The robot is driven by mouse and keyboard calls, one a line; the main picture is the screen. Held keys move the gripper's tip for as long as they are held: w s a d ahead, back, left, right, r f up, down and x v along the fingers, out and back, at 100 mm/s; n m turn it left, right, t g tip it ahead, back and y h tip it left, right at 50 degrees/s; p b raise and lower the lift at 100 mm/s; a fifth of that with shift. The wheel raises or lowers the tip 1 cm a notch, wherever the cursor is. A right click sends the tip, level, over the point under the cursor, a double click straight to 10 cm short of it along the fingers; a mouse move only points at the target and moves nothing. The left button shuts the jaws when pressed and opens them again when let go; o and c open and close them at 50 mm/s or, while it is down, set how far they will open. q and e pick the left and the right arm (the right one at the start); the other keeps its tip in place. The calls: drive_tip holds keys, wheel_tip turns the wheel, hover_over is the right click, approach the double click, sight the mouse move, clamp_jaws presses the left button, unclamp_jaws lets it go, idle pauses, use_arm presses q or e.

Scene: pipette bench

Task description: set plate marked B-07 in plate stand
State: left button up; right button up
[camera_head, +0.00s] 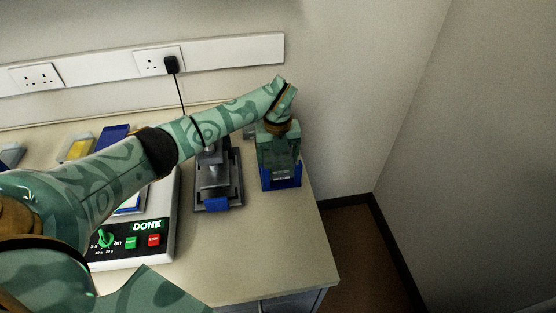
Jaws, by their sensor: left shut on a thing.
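My left arm reaches across the bench, and its gripper (280,155) points down near the bench's right end. It is shut on a plate, which the gripper mostly hides. A blue piece with a pale label (282,176) shows right below the fingers; the label is too small to read. I cannot tell how much of this blue piece is the plate and how much is the plate stand, or whether the plate rests in it. My right gripper is not in view.
A dark grey device with a blue front tab (217,204) stands just left of the gripper. A machine reading DONE (147,226) is partly under my arm. Blue (114,134) and yellow (78,149) items lie behind. The front right bench top (270,250) is clear.

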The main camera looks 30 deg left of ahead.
use_arm(q)
drive_tip(key=shift+f, duration=0.85)
drive_tip(key=shift+f, duration=0.2)
drive_tip(key=o, duration=1)
wheel_tip(320, 180, up, 13)
drive_tip(key=shift+f+p, duration=0.2)
drive_tip(key=shift+p, duration=0.8)
